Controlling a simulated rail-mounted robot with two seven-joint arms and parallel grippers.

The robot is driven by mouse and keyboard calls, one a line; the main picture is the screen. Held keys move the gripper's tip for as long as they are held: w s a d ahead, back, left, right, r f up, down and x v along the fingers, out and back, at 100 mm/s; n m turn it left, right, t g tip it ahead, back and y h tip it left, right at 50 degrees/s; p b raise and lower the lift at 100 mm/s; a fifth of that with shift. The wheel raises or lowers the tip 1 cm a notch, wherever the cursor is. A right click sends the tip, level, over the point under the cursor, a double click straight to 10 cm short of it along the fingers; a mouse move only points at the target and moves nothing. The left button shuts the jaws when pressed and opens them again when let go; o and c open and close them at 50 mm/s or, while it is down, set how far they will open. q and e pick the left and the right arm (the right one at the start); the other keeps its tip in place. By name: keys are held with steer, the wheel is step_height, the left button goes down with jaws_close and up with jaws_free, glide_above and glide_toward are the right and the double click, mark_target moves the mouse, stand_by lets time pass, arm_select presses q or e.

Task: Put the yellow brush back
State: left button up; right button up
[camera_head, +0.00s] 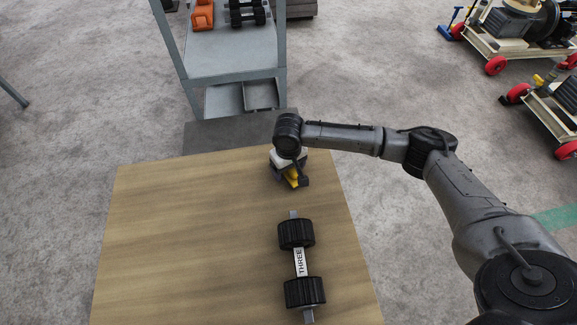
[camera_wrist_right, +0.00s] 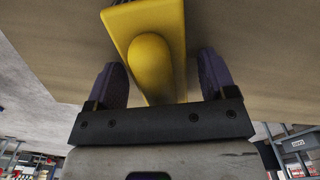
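The yellow brush (camera_head: 291,176) is at the far right part of the wooden table, mostly hidden under my right gripper (camera_head: 290,172) in the head view. In the right wrist view, the yellow brush (camera_wrist_right: 150,45) has a wide block end and a rounded handle pointing toward the gripper. The two dark fingers of my right gripper (camera_wrist_right: 162,82) stand on either side of the handle, with a visible gap at least on the right side. The gripper looks open around the brush. My left gripper is in neither view.
A black roller part marked THREE (camera_head: 300,262) lies on the wooden table (camera_head: 190,240). A grey shelf cart (camera_head: 230,62) stands beyond, holding an orange item (camera_head: 202,15) and black rollers (camera_head: 247,13). The table's left half is clear. Wheeled machines (camera_head: 510,40) stand at the upper right.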

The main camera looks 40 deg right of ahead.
steer(key=shift+r, duration=0.25)
step_height(320, 180, up, 12)
steer(key=p, duration=0.6)
steer(key=shift+f, duration=0.1)
